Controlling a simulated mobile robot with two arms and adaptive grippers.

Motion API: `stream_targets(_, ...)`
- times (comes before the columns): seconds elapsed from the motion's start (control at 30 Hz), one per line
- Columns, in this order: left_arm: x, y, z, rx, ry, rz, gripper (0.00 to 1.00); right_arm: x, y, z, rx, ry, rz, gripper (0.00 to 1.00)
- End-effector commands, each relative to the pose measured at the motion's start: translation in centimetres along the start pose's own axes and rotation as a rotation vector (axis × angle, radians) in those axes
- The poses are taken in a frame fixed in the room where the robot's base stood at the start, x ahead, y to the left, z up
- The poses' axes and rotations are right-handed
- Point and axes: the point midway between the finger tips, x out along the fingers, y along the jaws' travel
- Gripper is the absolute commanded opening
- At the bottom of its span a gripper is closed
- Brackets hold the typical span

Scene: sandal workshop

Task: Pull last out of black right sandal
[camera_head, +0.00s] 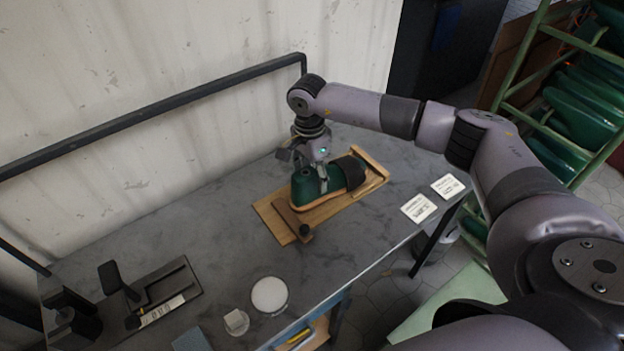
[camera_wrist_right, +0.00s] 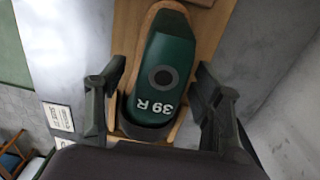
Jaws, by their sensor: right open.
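The black right sandal (camera_head: 351,170) lies on a wooden board (camera_head: 270,215) on the grey table, its dark strap over the front of a green last (camera_head: 306,188). In the right wrist view the last (camera_wrist_right: 168,55) shows a dark round hole and the marking "39 R", and a dark part of the sandal (camera_wrist_right: 143,130) curves around its end. My right gripper (camera_head: 318,180) is open above the last. In the wrist view its two fingers (camera_wrist_right: 160,105) stand on either side of the last, apart from it. My left gripper is not in view.
Two white cards (camera_head: 432,197) lie right of the board. A green rack of lasts (camera_head: 580,110) is at the far right. The table's left middle is clear.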

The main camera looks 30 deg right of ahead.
Motion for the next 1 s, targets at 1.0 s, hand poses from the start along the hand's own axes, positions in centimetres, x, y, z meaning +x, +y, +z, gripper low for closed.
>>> stream_targets(1.0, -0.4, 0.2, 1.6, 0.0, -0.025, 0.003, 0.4, 2.8, 0.0, 0.0, 0.001, 0.0, 0.0, 0.32)
